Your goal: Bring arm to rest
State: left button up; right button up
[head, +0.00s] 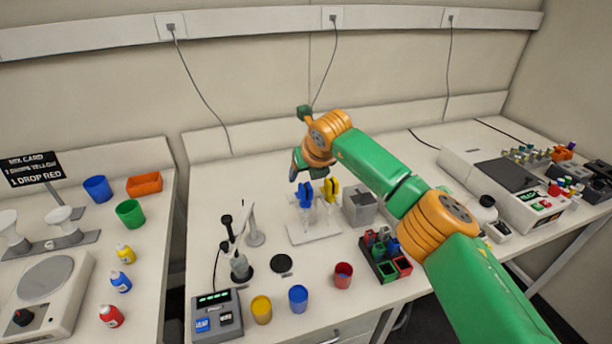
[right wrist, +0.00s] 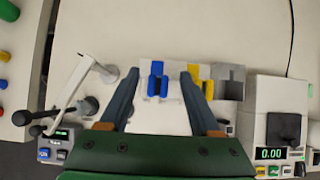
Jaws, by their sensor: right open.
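My right arm reaches in from the lower right of the head view, and its gripper (head: 307,168) hangs over the middle of the bench. In the right wrist view the two fingers of the gripper (right wrist: 161,82) are spread apart with nothing gripped. A blue clamp-like piece (head: 305,195) stands on a white stand (head: 318,232) below the gripper; it also shows between the fingers in the right wrist view (right wrist: 158,80). A yellow piece (head: 331,188) stands beside it on the right. My left gripper is not in view.
A grey block (head: 360,207) stands right of the stand, and a rack of coloured items (head: 385,258) sits nearer. Blue (head: 298,298), yellow (head: 261,309) and red (head: 343,275) cups line the front. A white instrument (head: 510,185) is at right.

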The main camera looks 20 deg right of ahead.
notch_tip(320, 180, up, 3)
jog(key=shift+r+p, duration=0.1)
jog(key=shift+p, duration=0.8)
